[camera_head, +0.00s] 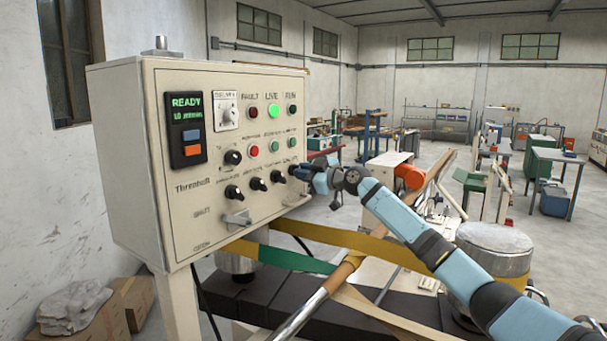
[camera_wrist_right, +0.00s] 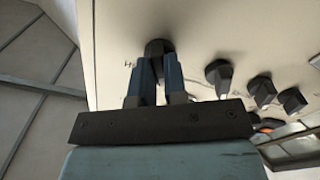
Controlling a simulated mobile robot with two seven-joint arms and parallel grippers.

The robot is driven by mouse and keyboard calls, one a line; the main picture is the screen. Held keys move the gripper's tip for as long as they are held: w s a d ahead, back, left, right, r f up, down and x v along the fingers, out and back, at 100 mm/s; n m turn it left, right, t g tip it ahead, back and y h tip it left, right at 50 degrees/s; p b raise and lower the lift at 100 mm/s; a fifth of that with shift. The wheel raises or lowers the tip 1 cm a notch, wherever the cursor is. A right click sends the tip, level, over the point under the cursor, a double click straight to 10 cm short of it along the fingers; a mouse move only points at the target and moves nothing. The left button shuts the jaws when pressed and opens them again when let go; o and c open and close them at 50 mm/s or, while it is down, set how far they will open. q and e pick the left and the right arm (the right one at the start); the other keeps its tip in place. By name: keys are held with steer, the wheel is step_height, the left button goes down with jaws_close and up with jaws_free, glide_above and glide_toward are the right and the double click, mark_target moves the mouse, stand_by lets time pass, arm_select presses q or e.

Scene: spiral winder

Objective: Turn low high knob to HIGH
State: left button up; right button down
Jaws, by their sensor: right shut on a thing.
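The cream control panel (camera_head: 215,150) stands at the left in the head view. My right gripper (camera_head: 303,172) is at the panel's right edge, at the end of the lower row of black knobs. In the right wrist view my right gripper (camera_wrist_right: 159,62) has its blue fingers closed on a black knob (camera_wrist_right: 157,47). A partly covered label starting with "H" shows beside that knob. The fingers hide most of the knob, so I cannot tell where its pointer stands. My left gripper is in neither view.
Other black knobs (camera_head: 257,184) sit left of the gripped one. The panel has a lit green LIVE lamp (camera_head: 273,111) and a READY display (camera_head: 186,112). A grey handle (camera_head: 237,218) sticks out below.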

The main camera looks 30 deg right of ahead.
steer(key=shift+m+p, duration=0.7)
steer(key=shift+m, duration=5.8)
steer(key=c, duration=1.2)
jaws_free()
steer(key=shift+o, duration=0.2)
steer(key=shift+s, duration=0.1)
